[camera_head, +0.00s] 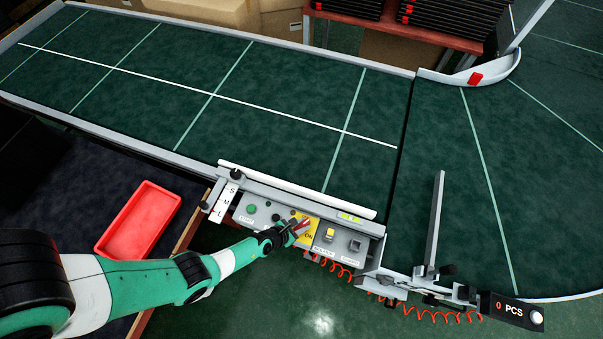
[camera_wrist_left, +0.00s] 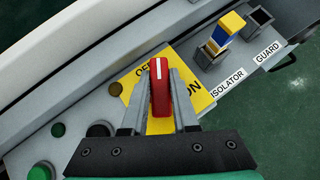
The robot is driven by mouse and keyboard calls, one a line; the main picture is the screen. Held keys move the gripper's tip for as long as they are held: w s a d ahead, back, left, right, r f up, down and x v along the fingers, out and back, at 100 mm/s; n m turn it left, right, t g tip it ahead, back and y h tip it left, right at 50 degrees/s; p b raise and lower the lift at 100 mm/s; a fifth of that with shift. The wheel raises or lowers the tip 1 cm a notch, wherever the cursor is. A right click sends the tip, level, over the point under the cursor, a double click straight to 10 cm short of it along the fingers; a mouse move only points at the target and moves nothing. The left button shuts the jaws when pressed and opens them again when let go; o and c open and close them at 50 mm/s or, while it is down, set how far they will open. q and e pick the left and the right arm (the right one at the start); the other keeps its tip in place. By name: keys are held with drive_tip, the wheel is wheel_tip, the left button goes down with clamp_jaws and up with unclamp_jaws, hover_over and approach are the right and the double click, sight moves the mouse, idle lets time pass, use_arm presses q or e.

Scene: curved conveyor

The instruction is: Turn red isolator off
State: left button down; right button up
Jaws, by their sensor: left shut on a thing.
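The red isolator (camera_wrist_left: 161,97) is a red rotary handle with a white line, on a yellow plate (camera_wrist_left: 205,92) lettered OFF and ON. In the left wrist view the handle sits between the two fingers of my left gripper (camera_wrist_left: 160,90), which is shut on it. The white line points up in that view, toward the OFF side. In the head view my left gripper (camera_head: 297,228) covers part of the yellow plate (camera_head: 311,236). My right gripper is in neither view.
The grey control panel (camera_head: 262,222) also carries a green button (camera_wrist_left: 40,171) and a yellow and blue switch (camera_wrist_left: 228,32). A red tray (camera_head: 141,218) lies at left. The green conveyor (camera_head: 290,100) runs behind the panel. A red coiled cable (camera_head: 345,275) hangs below.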

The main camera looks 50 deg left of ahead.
use_arm(q)
drive_tip(key=shift+w+d+r+n+y, duration=0.15)
drive_tip(key=shift+w+r+n+y, duration=0.05)
drive_tip(key=shift+r+n+y, duration=0.15)
drive_tip(key=shift+f+n+y+p, duration=0.15)
drive_tip(key=shift+n+y+p, duration=0.25)
drive_tip(key=shift+n, duration=0.25)
drive_tip(key=n+g+y+b, duration=0.1)
drive_tip(key=n+y, duration=0.1)
drive_tip(key=shift+f+n, duration=0.1)
drive_tip(key=shift+n, duration=0.3)
drive_tip(key=shift+s+n+g+y+b, duration=0.1)
drive_tip(key=shift+n+g+y+b, duration=0.25)
drive_tip(key=shift+n+y, duration=0.3)
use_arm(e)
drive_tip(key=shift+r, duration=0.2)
use_arm(q)
drive_tip(key=c, duration=0.7)
unclamp_jaws()
drive_tip(key=shift+s, duration=0.1)
